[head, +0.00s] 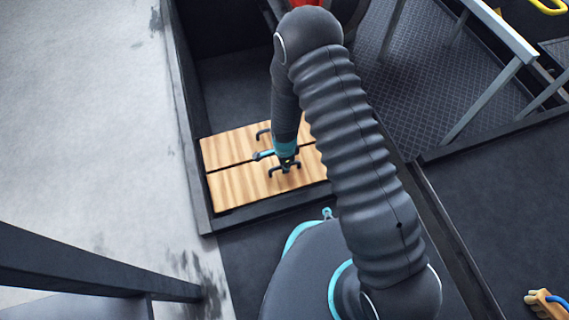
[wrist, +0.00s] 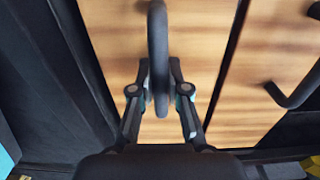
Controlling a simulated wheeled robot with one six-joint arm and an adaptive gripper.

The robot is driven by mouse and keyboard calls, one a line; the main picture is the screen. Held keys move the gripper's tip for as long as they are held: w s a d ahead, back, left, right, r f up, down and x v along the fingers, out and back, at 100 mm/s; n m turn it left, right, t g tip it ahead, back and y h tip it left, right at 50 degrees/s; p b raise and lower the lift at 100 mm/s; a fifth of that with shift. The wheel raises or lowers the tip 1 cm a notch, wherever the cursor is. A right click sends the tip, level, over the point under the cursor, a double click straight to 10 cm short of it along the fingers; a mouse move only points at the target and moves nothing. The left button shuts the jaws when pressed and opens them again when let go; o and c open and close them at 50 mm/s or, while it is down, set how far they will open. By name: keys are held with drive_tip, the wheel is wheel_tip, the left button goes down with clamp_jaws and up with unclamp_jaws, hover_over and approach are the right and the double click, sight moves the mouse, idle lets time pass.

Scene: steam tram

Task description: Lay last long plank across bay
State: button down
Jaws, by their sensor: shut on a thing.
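Two light wooden planks with black handles lie side by side across the near end of the dark bay (head: 234,90). My gripper (head: 287,163) is over the near plank (head: 235,190) and shut on its black handle. The far plank (head: 228,147) lies just beyond it, with a thin dark gap between them. In the wrist view, my gripper's fingers (wrist: 160,82) close on the handle (wrist: 158,45) of the held plank (wrist: 205,50). The other plank (wrist: 260,70) and its handle (wrist: 292,92) show at right. I cannot tell whether the held plank fully rests down.
The bay's dark rim (head: 205,215) runs close along the planks' left and near sides. A grey railing (head: 490,95) and patterned metal floor (head: 420,60) are at right. A small wooden item with a blue part (head: 545,303) lies at lower right. Pale ground (head: 90,120) is at left.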

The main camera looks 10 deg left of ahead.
drive_tip(key=shift+f, duration=0.2)
idle(0.6)
drive_tip(key=c, duration=1.1)
unclamp_jaws()
wheel_tip(320, 180, up, 12)
drive_tip(key=shift+r, duration=0.1)
